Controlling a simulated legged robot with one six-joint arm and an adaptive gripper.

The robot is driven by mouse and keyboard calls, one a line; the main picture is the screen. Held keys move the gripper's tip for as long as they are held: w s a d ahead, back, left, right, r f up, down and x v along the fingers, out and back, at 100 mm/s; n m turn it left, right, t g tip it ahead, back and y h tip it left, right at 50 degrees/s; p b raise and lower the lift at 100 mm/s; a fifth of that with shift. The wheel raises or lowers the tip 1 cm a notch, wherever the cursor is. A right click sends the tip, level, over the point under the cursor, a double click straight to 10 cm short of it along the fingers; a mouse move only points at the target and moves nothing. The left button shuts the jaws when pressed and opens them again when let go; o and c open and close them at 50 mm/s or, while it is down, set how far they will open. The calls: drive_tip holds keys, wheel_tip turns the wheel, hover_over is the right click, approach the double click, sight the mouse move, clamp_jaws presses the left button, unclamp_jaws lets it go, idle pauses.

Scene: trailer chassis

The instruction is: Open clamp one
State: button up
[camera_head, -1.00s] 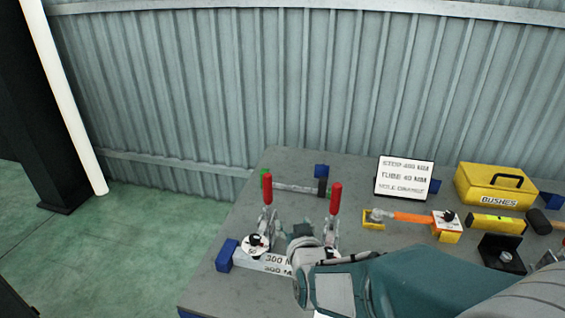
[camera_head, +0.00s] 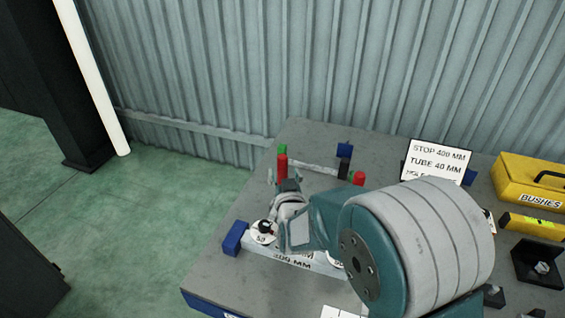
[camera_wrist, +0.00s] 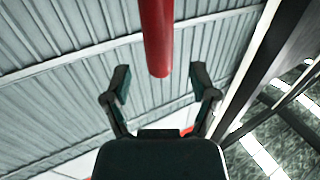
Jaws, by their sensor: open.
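Two toggle clamps with red handles stand on the grey bench. The left clamp's red handle (camera_head: 282,168) rises upright just behind my gripper (camera_head: 289,185) in the head view. The right clamp's red handle (camera_head: 359,178) shows only its top; my arm hides the rest. In the wrist view a red handle (camera_wrist: 157,40) hangs in from the top, its end between and beyond the fingertips of my gripper (camera_wrist: 160,82). The fingers are spread on either side, with gaps visible. Which clamp is clamp one cannot be read. The left clamp's lower body is partly hidden.
A pale bar marked in MM (camera_head: 295,260) lies under the clamps, with a blue block (camera_head: 236,238) at its left end. A white sign (camera_head: 437,160), a yellow BUSHES box (camera_head: 530,185) and a yellow level (camera_head: 532,226) are to the right. A corrugated wall stands behind.

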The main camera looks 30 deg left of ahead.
sight(283, 167)
drive_tip(key=x, duration=0.4)
drive_tip(key=shift+w, duration=0.1)
clamp_jaws()
